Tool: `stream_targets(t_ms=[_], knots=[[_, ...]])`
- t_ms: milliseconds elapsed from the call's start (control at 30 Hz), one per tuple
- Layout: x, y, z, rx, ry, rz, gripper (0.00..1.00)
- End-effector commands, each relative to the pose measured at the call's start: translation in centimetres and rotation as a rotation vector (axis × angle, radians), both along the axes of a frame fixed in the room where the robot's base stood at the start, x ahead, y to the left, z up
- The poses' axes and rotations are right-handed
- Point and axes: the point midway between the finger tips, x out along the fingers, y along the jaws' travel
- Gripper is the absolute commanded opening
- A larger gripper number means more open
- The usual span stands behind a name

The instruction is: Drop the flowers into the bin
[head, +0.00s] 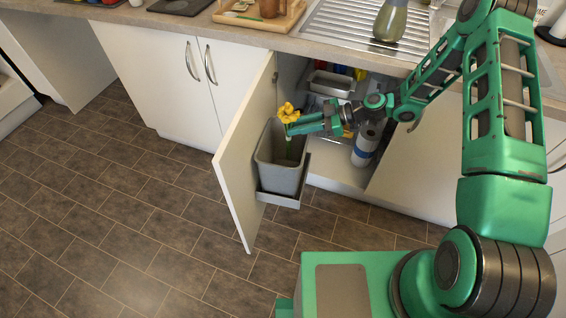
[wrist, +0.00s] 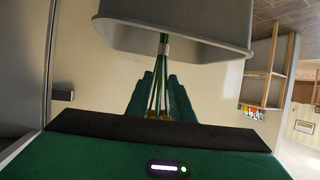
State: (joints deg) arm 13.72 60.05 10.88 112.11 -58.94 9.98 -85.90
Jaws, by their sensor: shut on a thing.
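The yellow flowers (head: 287,111) with green stems are in my gripper (head: 294,126) in the head view. My gripper is shut on them just above the grey bin (head: 279,174), with the stems reaching down at the bin's opening. The bin hangs on a bracket on the inside of the open cabinet door. In the wrist view the green stems (wrist: 163,75) run from between my fingers (wrist: 160,100) to the grey bin (wrist: 170,38). The blossoms are mostly hidden there.
The white cabinet door (head: 245,150) stands open left of the bin. Inside the cabinet are a metal tray (head: 331,84) and a white and blue bottle (head: 367,143). A vase (head: 390,20) stands on the sink drainer above. The tiled floor (head: 130,230) at left is clear.

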Motion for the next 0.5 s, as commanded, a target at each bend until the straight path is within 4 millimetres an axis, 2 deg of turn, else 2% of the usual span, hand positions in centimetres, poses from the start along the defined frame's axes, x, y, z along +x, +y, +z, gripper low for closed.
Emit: stream_targets(t_ms=[200, 500], knots=[[-0.1, 0.1, -1.3, 0.000, -0.001, 0.001, 0.00], [0.0, 0.1, -1.4, 0.000, -0.002, 0.001, 0.00]])
